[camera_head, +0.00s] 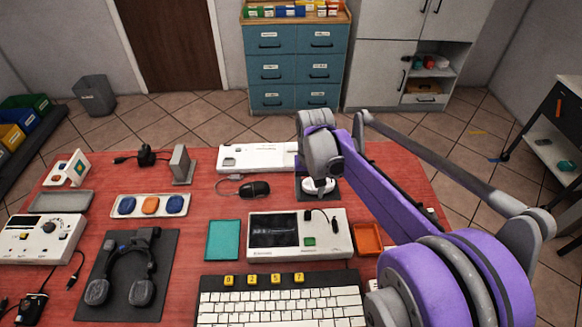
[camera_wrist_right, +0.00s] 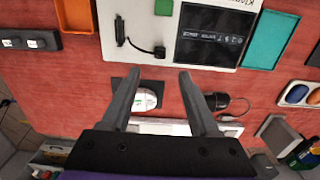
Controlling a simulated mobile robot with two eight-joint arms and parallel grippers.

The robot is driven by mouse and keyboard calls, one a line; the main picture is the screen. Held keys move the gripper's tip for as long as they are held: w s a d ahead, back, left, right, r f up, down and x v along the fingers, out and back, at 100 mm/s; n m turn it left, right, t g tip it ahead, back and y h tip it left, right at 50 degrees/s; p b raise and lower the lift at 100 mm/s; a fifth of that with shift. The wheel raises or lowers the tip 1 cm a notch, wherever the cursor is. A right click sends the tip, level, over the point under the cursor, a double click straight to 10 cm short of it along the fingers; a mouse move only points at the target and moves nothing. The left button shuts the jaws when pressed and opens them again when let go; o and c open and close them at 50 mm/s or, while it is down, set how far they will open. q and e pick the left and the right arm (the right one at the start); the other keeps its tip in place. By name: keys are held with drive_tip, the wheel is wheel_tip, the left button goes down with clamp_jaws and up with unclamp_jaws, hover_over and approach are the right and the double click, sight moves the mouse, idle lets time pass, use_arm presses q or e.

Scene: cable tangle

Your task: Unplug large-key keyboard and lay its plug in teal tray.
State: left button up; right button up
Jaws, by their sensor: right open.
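The large-key keyboard (camera_head: 280,303) lies at the table's front edge, white keys below a row of yellow ones. The teal tray (camera_head: 222,240) lies empty behind it; it also shows in the right wrist view (camera_wrist_right: 272,38). A white console (camera_head: 337,225) with a dark screen stands beside the tray. A black plug with a short cable (camera_wrist_right: 122,32) lies on the console; I cannot trace which cable belongs to the keyboard. My right gripper (camera_wrist_right: 160,76) is open and empty, above the table behind the console, near a white round object (camera_wrist_right: 146,100). My left gripper is out of view.
An orange tray (camera_head: 367,238) sits right of the console. A dark mouse (camera_head: 254,189) and a white strip-like unit (camera_head: 258,157) lie behind it. Headphones (camera_head: 122,275) lie on a dark mat at left. Bare red tabletop shows between these items.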

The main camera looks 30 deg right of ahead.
sight(308, 213)
wheel_tip(308, 213, down, 10)
drive_tip(key=shift+s+f+b, duration=0.1)
drive_tip(key=shift+f+b, duration=0.15)
drive_tip(key=shift+b, duration=0.15)
idle(0.3)
clamp_jaws()
idle(0.4)
